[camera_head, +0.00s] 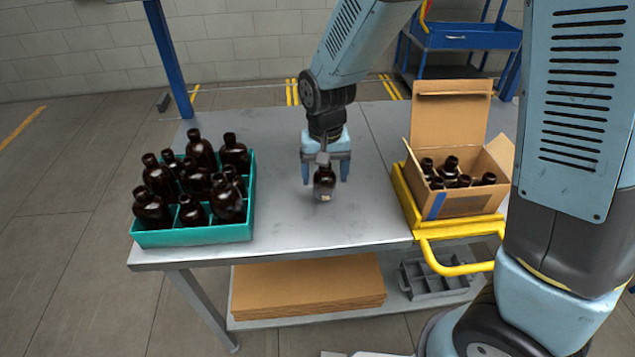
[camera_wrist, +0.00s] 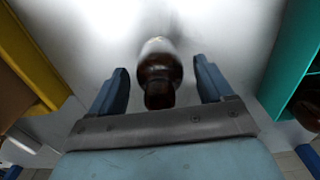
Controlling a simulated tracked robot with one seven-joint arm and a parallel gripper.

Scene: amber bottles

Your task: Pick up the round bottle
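A dark amber round bottle (camera_head: 324,184) with a pale label low on its side stands upright on the grey table, apart from other bottles. My gripper (camera_head: 326,181) is above it, pointing down, with its blue fingers open on either side of the bottle. In the wrist view, the bottle (camera_wrist: 160,76) sits between the two open fingers of the gripper (camera_wrist: 162,88), with a gap visible on each side. The neck points toward the palm. No finger visibly touches the bottle.
A teal divided crate (camera_head: 194,236) with several amber bottles stands at the table's left. An open cardboard box (camera_head: 462,204) with several bottles sits on a yellow frame (camera_head: 413,207) at the right. Bare table (camera_head: 290,228) lies around the bottle.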

